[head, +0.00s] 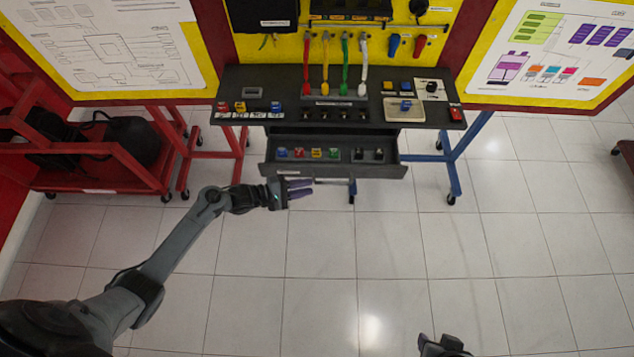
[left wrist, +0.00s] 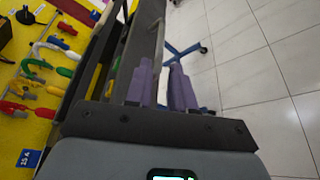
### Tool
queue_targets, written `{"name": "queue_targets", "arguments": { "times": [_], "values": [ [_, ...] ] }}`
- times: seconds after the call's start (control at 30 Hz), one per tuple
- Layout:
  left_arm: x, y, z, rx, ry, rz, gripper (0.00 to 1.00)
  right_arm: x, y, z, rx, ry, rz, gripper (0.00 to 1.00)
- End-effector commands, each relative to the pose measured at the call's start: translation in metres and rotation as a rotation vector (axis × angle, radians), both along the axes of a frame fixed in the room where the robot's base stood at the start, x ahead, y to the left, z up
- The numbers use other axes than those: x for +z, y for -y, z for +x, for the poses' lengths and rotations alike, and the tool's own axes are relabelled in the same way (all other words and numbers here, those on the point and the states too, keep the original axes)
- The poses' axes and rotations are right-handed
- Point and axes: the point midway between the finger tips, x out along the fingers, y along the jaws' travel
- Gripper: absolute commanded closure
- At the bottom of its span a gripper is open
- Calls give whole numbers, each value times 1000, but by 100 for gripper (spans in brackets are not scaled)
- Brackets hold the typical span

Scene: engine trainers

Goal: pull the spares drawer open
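The spares drawer (head: 285,168) sits under the dark bench, pulled out enough that coloured parts inside show in the head view. A pale bar handle (head: 334,181) runs along its front. My left gripper (head: 300,187), with purple fingers, is at the left part of the drawer front, by the handle. In the left wrist view its fingers (left wrist: 163,88) stand apart with a visible gap, and a grey bar runs close along the left finger. Whether they touch it I cannot tell. My right gripper (head: 443,347) shows only partly at the bottom edge, away from the drawer.
The bench top (head: 300,88) carries coloured hoses, switches and small blocks. A red stand (head: 110,165) with dark equipment is at the left. Blue bench legs (head: 452,165) stand right of the drawer. The tiled floor (head: 400,255) in front is clear.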

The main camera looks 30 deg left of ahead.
Motion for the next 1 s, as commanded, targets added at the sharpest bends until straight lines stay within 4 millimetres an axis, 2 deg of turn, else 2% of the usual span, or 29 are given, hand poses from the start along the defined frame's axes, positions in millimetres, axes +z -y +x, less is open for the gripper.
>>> {"name": "queue_targets", "arguments": {
  "times": [0.23, 0.77, 0.87, 1.0],
  "values": [
    [6, -17, -19, -1, -1, 1, 77, 5, -1, 0, -4, 0, 5, 57],
    [7, -21, -22, -1, 0, 0, 77, 5, -1, 0, -4, 0, 5, 57],
    [2, -20, -27, -1, -9, 0, 77, 5, -1, 0, -2, 1, 3, 57],
    [-16, -14, -47, -1, -49, -11, 77, 5, 1, 0, 1, 0, -1, 57]
  ]
}}
